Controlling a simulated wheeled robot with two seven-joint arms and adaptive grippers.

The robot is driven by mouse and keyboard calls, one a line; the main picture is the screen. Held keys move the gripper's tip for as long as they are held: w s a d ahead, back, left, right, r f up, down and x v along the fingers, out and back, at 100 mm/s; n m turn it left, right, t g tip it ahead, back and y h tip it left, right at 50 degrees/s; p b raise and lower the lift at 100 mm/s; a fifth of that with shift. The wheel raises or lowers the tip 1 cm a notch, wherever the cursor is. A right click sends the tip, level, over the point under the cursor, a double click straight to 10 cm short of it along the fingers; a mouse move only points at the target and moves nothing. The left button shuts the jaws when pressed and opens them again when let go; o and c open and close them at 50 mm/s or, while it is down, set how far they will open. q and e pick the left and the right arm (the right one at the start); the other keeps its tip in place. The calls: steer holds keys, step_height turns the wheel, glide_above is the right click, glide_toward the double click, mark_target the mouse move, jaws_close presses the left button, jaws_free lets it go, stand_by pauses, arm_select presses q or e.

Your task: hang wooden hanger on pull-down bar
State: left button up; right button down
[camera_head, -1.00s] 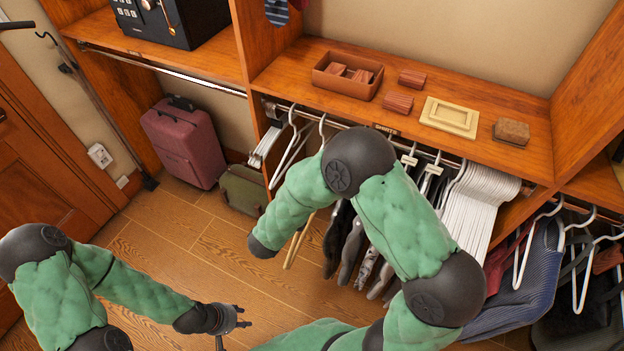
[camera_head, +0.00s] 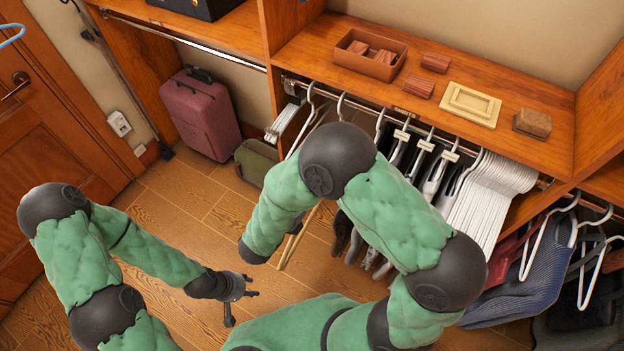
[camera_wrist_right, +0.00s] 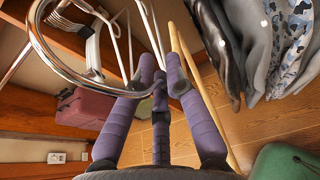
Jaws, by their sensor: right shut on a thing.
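The wooden hanger shows as pale tan slats below my right forearm in the head view (camera_head: 296,240). In the right wrist view a tan wooden arm of it (camera_wrist_right: 219,118) runs beside the purple fingers. A large chrome loop (camera_wrist_right: 45,55), apparently its hook, curves to the fingertips. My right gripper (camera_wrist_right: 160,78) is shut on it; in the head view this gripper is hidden. A metal bar (camera_head: 185,42) spans the left bay, with a rod (camera_head: 118,82) at its left end. My left gripper (camera_head: 243,302) is open and empty above the floor.
A second rail (camera_head: 360,103) under the shelf is crowded with white hangers (camera_head: 490,195) and dark clothes. A maroon suitcase (camera_head: 203,115) and a green bag (camera_head: 256,160) stand below the left bay. The wooden floor (camera_head: 165,215) in front is clear.

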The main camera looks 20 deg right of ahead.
steer(key=s+a+p, duration=0.1)
steer(key=s+a, duration=0.6)
steer(key=a, duration=0.1)
steer(key=shift+a, duration=0.25)
stand_by(0.5)
steer(key=shift+s, duration=0.1)
steer(key=w+d+r+n+t+y, duration=0.2)
steer(key=w+d+r, duration=0.3)
steer(key=w, duration=0.3)
steer(key=w+d+r+n+t+y, duration=0.2)
steer(key=w+d+r+n+y, duration=0.2)
steer(key=w+d, duration=0.3)
steer(key=shift+w+r+t+y, duration=0.3)
steer(key=shift+w+r+y, duration=0.2)
steer(key=shift+w+r, duration=0.5)
steer(key=shift+w+f, duration=0.1)
steer(key=shift+f, duration=0.05)
steer(key=shift+f, duration=0.15)
